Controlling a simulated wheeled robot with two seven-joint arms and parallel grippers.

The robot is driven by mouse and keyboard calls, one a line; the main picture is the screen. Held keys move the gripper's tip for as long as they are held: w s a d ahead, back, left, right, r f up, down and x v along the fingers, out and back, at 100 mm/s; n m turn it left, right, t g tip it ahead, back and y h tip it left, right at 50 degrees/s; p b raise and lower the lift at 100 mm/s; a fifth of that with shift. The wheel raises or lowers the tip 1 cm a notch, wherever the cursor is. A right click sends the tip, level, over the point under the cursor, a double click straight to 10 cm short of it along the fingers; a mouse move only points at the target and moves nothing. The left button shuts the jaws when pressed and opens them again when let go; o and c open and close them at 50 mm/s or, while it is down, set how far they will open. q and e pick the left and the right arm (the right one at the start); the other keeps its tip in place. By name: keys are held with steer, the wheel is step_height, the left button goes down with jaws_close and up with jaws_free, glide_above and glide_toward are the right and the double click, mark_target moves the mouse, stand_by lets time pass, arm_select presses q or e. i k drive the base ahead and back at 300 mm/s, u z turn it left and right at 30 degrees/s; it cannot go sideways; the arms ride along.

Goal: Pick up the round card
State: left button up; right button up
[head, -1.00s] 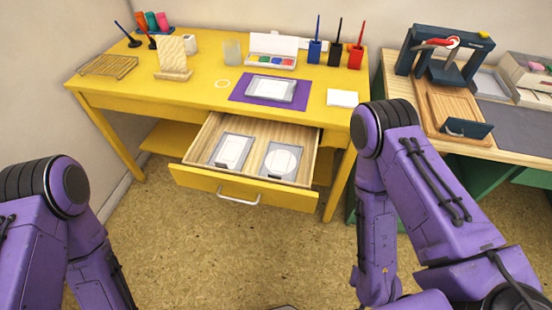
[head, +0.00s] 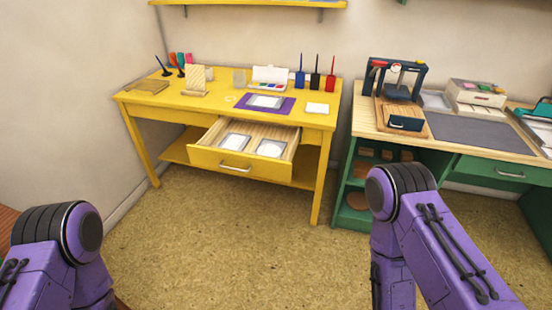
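A round white card (head: 271,148) lies in a grey square holder on the right side of the open drawer (head: 240,161) of the yellow desk. A second grey holder with a white rectangular card (head: 235,142) lies beside it on the left. Both are small in this view, and the drawer front hides their near edges a little. My purple arms show at the lower left and lower right, well short of the drawer. Neither gripper is in view.
The yellow desk (head: 205,113) bears a purple mat (head: 284,107) with a grey tray, a paint box (head: 270,78) and pen stands. A green workbench (head: 440,165) with a press (head: 398,80) stands on the right. The floor (head: 220,240) before the desk is clear.

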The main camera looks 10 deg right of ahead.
mark_target(274, 148)
steer(key=z, duration=0.85)
steer(key=i, duration=1.15)
steer(key=u, duration=0.3)
